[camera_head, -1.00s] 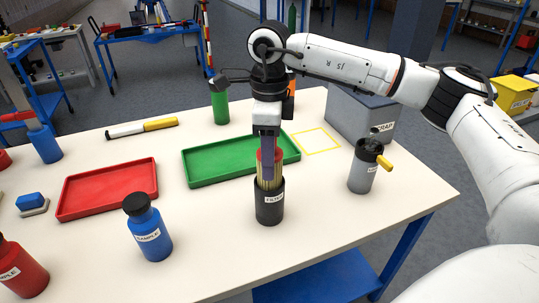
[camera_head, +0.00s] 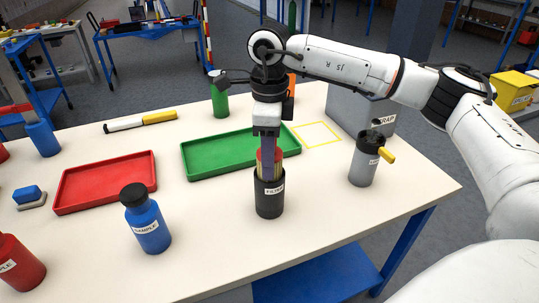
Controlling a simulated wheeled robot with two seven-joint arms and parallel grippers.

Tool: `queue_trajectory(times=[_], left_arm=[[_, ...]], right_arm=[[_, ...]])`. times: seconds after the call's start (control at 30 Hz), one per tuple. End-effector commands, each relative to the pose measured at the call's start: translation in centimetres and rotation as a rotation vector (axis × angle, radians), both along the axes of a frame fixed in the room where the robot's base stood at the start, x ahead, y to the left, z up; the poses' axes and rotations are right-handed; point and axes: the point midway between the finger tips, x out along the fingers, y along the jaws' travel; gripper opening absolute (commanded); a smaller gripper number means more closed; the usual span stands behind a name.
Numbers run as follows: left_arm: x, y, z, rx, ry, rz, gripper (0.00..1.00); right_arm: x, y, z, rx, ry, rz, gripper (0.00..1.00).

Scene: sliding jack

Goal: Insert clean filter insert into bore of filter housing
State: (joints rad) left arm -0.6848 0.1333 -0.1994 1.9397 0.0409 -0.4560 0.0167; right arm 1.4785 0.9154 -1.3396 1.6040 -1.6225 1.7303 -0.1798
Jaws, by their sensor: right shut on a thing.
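The black filter housing (camera_head: 269,203) stands upright on the table, in front of the green tray. The filter insert (camera_head: 278,166), pale and pleated with a red top, is upright, its lower part hidden inside the housing's bore and its upper part above the rim. My right gripper (camera_head: 267,160) points straight down over the housing and is shut on the insert's top; its fingers hide part of the insert. How deep the insert sits cannot be seen. My left gripper is not in view.
A green tray (camera_head: 200,175) lies behind the housing and a red tray (camera_head: 65,200) at left. A blue sample bottle (camera_head: 148,225) stands to the left and a grey bottle with yellow spout (camera_head: 363,166) to the right. A scrap bin (camera_head: 350,112) stands at back right.

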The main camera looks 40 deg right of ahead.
Motion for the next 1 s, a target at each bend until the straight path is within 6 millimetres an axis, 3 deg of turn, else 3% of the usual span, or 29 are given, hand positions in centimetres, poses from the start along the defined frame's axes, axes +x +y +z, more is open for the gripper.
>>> queue_trajectory(times=[0.47, 0.5, 0.6, 1.0], left_arm=[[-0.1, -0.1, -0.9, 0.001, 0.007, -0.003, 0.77], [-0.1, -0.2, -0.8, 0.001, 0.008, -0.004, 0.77], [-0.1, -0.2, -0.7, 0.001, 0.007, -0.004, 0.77], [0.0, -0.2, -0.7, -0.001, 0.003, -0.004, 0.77]], right_arm=[[0.0, 0.0, -1.3, 0.000, 0.000, 0.000, 0.21], [0.0, 0.0, -1.3, 0.000, 0.000, 0.000, 0.47], [0.0, 0.0, -1.3, 0.000, 0.000, 0.000, 0.64], [0.0, 0.0, -0.5, 0.000, -0.001, 0.000, 0.65]])
